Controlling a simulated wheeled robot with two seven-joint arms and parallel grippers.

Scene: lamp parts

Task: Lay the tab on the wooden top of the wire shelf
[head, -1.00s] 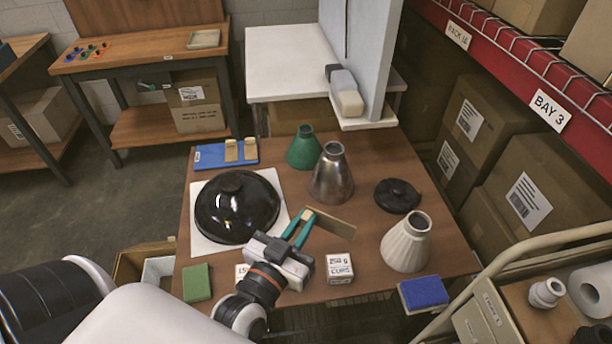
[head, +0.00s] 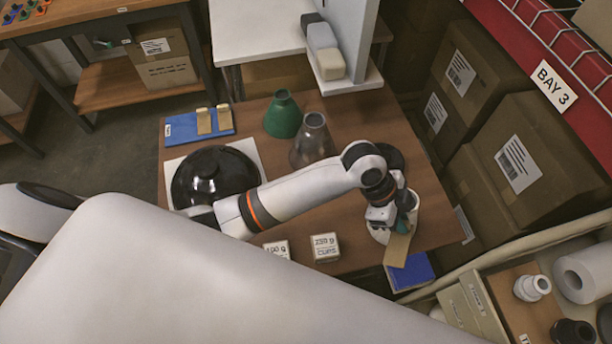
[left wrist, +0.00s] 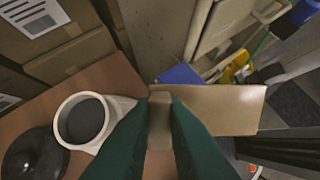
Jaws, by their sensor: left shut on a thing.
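My left gripper (head: 405,212) is shut on the tab (head: 398,248), a thin flat tan piece. The gripper is above the front right of the brown wooden top (head: 225,268), and the tab extends toward the front edge. In the left wrist view the tab (left wrist: 225,108) sticks out to the right from between the green fingers (left wrist: 160,105). It looks raised, clear of any surface. A wire frame under the wooden top cannot be made out. My right gripper is not in view.
A white cone shade (left wrist: 85,120) stands close beside the gripper. A blue block (head: 410,272) is at the front right edge, near the tab. Two small labelled boxes (head: 325,248), a metal cone (head: 312,140) and a black dome (head: 215,178) stand farther left.

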